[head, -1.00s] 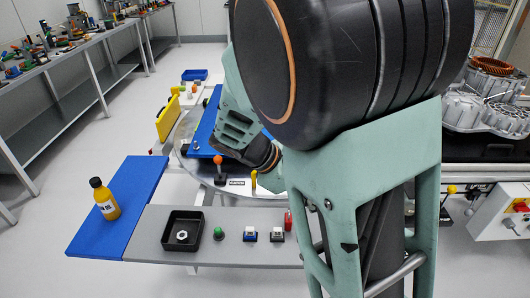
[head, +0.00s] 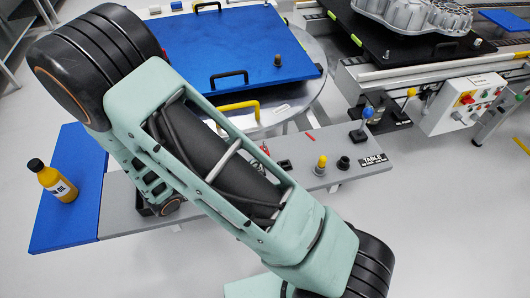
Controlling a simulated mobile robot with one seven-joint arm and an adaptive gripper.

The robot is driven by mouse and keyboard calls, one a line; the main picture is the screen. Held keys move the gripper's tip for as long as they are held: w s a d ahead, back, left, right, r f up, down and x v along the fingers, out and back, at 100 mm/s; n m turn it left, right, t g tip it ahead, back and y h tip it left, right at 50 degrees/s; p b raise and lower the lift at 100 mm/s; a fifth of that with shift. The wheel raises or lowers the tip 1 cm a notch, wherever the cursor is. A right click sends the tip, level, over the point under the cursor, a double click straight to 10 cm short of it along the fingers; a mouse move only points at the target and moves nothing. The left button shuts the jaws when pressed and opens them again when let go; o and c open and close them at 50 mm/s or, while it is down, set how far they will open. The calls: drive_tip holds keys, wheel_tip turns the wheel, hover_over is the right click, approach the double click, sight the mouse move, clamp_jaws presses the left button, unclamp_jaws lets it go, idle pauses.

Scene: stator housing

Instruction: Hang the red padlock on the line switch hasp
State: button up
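A small red thing (head: 265,149), possibly the red padlock, shows just past the edge of my arm on the grey bench shelf. My arm hides most of it, and its shape cannot be made out. At the right stands a white control box (head: 447,113). It carries a yellow plate with a red switch (head: 467,99), which looks like the line switch. A hasp is too small to tell there. My arm crosses the left and middle of the head view. My gripper is not visible, so its opening and anything in it cannot be told.
A bottle (head: 53,180) stands on a blue mat (head: 80,222) at left. The grey shelf (head: 123,212) holds a yellow-topped button (head: 321,165) and black parts. A blue plate with handles (head: 240,50) lies behind, beside a conveyor with a grey housing (head: 425,15). Floor at right front is clear.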

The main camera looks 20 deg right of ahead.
sight(261, 148)
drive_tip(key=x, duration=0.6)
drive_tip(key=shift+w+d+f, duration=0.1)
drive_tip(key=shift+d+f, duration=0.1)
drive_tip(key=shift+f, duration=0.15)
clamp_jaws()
